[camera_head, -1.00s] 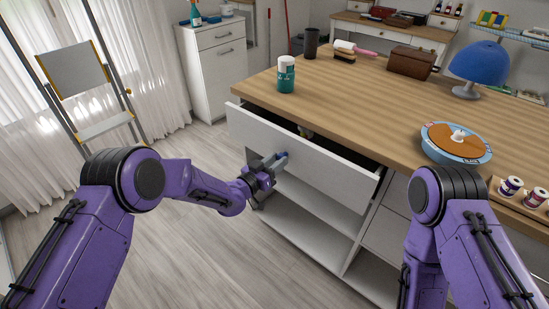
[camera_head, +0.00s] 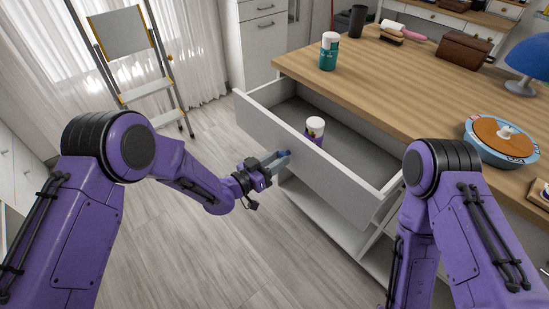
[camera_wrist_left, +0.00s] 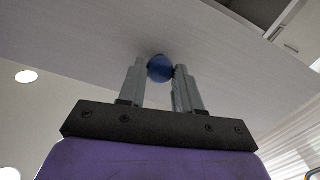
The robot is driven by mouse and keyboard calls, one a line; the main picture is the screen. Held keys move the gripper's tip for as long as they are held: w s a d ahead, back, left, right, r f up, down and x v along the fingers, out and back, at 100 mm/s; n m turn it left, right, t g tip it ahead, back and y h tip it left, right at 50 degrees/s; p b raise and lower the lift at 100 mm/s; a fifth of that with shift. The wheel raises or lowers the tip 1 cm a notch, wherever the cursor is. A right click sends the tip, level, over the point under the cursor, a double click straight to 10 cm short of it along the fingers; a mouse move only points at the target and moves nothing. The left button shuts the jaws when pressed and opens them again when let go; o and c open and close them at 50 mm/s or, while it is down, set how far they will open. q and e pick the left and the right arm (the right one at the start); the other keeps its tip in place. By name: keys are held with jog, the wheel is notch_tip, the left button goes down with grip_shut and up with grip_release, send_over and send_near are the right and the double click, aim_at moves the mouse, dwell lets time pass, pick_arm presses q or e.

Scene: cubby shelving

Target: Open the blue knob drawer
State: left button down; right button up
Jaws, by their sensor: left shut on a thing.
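The white drawer (camera_head: 310,158) under the wooden worktop is pulled well out, and its grey inside shows. Its blue knob (camera_wrist_left: 160,68) is on the drawer front, between the two fingers of my left gripper in the left wrist view. My left gripper (camera_head: 280,158) is shut on the knob at the middle of the front; in the head view the fingers partly hide the knob. A white-lidded jar with a purple label (camera_head: 315,128) stands inside the drawer. My right arm is at the right of the head view, but its gripper is out of sight.
The worktop (camera_head: 400,85) holds a teal bottle (camera_head: 328,52), a dark cup (camera_head: 357,20), a brown box (camera_head: 464,48), a round blue-rimmed tray (camera_head: 480,150) and a blue lamp (camera_head: 528,60). A stepladder (camera_head: 130,60) stands at the back left. The floor left of the drawer is clear.

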pick_arm(q)
jog(key=c, duration=0.8)
grip_release()
jog(key=shift+d, duration=0.1)
jog(key=b+v, duration=0.1)
jog(key=v, duration=0.9)
jog(key=shift+s+a, duration=0.2)
